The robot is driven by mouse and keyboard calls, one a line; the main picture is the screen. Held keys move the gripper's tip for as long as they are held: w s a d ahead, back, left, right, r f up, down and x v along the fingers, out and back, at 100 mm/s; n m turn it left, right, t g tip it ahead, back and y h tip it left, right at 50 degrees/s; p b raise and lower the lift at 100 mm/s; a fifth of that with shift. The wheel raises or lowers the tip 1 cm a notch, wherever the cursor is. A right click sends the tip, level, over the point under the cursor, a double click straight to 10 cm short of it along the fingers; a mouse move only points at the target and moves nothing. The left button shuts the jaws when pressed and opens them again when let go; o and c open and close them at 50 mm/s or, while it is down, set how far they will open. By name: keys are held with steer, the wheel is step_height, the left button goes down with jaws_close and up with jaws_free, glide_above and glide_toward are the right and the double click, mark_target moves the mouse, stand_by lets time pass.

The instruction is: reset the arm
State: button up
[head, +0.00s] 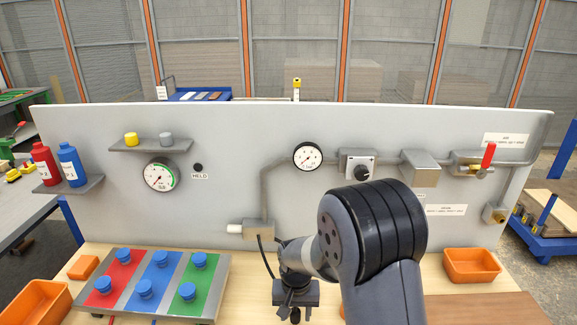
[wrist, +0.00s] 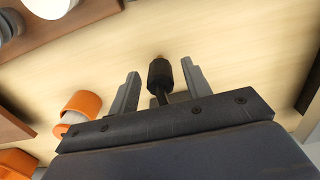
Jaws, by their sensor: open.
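My arm (head: 375,235) reaches over the wooden worktop from the lower right of the head view, bent at a dark ribbed joint. My gripper (head: 296,305) points down over the front middle of the worktop. In the wrist view my gripper (wrist: 160,68) has its two grey fingers spread apart. A dark cylinder on a thin stem (wrist: 159,73) shows between the fingers, with gaps on both sides. I cannot tell whether it stands on the worktop or belongs to my gripper.
A board with red, blue and green strips (head: 155,283) holds several blue knobs at left. Orange bins stand at the left (head: 38,302) and right (head: 471,266). A grey panel (head: 250,140) with gauges and pipes rises behind. An orange-and-white cylinder (wrist: 82,103) lies near my gripper.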

steer(key=shift+r, duration=1.5)
